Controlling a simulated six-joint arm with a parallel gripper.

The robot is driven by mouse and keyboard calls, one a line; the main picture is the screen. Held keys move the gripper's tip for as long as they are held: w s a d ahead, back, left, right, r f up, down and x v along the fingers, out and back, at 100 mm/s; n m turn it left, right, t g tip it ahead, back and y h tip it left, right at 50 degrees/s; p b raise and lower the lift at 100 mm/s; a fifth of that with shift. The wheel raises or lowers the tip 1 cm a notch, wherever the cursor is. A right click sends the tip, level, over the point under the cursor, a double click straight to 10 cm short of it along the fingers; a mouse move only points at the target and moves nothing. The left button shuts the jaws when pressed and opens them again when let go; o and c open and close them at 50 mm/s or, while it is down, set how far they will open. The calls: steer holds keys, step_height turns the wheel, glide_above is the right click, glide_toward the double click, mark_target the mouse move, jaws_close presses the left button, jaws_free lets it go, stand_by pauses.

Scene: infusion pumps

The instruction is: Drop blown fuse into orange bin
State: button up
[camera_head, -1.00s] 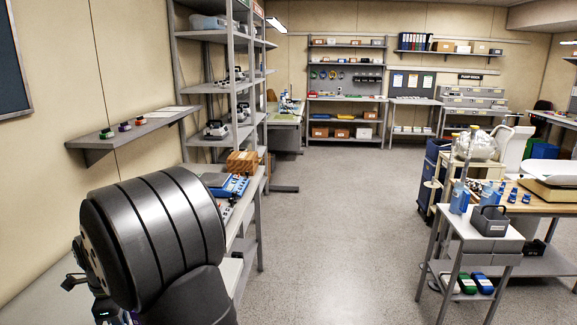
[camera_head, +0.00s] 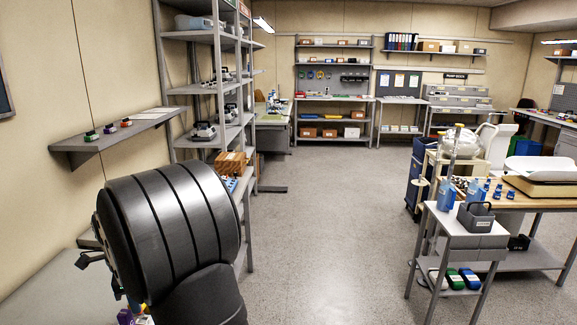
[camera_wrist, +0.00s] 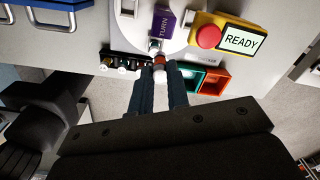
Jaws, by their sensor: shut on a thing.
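In the wrist view my gripper (camera_wrist: 159,78) is shut, with its two dark fingers around a small pale and reddish piece (camera_wrist: 159,66), which looks like the fuse. Most of it is hidden between the fingertips, and I cannot see whether it is blown. The orange bin (camera_wrist: 214,82) is an open square tray just right of the fingertips, with a green bin (camera_wrist: 189,72) between them. In the head view my dark arm covers the gripper, the fuse and the bins.
In the wrist view, a purple TURN block (camera_wrist: 163,22) stands on a pale round plate above the fingertips. A yellow READY box (camera_wrist: 232,38) with a red button is at right. A black strip with several round tops (camera_wrist: 122,65) lies left.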

steer(key=w+d+f, duration=0.3)
steer(key=w+d, duration=0.7)
steer(key=w, duration=0.5)
steer(key=shift+m, duration=0.4)
steer(key=shift+w+d+f, duration=0.1)
steer(key=shift+w+f, duration=0.05)
steer(key=shift+f, duration=2.7)
steer(key=o, duration=0.8)
steer(key=shift+o, duration=0.2)
step_height(320, 180, up, 17)
steer(key=shift+r, duration=0.2)
steer(key=shift+f, duration=0.1)
